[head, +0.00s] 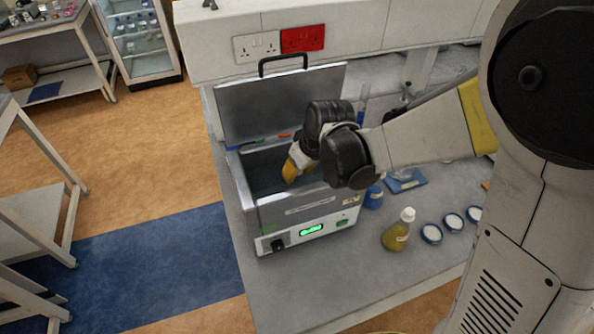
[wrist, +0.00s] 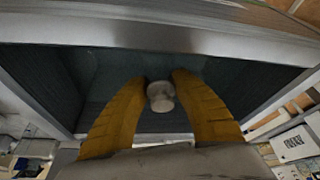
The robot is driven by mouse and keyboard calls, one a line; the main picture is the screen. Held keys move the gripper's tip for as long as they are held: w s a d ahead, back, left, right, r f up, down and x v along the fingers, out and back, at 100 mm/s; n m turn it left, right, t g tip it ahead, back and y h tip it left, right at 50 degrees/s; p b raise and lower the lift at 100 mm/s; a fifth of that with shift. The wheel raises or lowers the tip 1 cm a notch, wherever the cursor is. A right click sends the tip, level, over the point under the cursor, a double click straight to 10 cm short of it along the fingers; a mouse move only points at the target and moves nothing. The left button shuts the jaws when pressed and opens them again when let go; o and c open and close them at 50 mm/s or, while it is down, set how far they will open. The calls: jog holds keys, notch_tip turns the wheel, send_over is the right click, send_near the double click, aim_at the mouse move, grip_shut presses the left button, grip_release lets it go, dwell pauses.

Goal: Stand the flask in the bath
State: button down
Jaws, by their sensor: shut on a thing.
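The bath (head: 257,213) is a metal box on the bench with its hinged lid raised and a green lit display on its front. My gripper (head: 291,172) reaches down into the bath's opening, its yellow fingers partly below the rim. In the wrist view my gripper (wrist: 160,92) is shut on a pale, round-topped thing, which looks like the flask (wrist: 161,97). Only its top shows between the fingertips, with the dark bath interior around it. Its lower body is hidden, so I cannot tell whether it touches the bath floor.
A squat bottle (head: 396,236) of yellow-green liquid with a white cap stands on the bench right of the bath. Several round white-topped dishes (head: 431,233) lie beside it. A blue-labelled container (head: 373,197) stands close to the bath's right side. The raised lid (head: 285,103) stands behind my gripper.

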jog(key=shift+f, duration=0.1)
jog(key=c, duration=1.1)
grip_release()
jog(key=shift+o, duration=0.2)
jog(key=p+v, duration=0.3)
jog(key=v, duration=0.9)
jog(key=s+d+r+m+t+h, duration=0.1)
jog(key=s+d+r+m, duration=0.1)
jog(key=s+d, duration=0.4)
jog(key=s+d+r+m+t+h, duration=0.1)
jog(key=s+d+r+m+t, duration=0.1)
jog(key=s+d, duration=0.4)
jog(key=s+r+m, duration=0.1)
jog(key=m, duration=0.1)
jog(key=shift+s+d+m+t, duration=0.25)
jog(key=shift+s+m+t, duration=0.05)
jog(key=shift+s+m, duration=0.1)
jog(key=shift+w, duration=0.1)
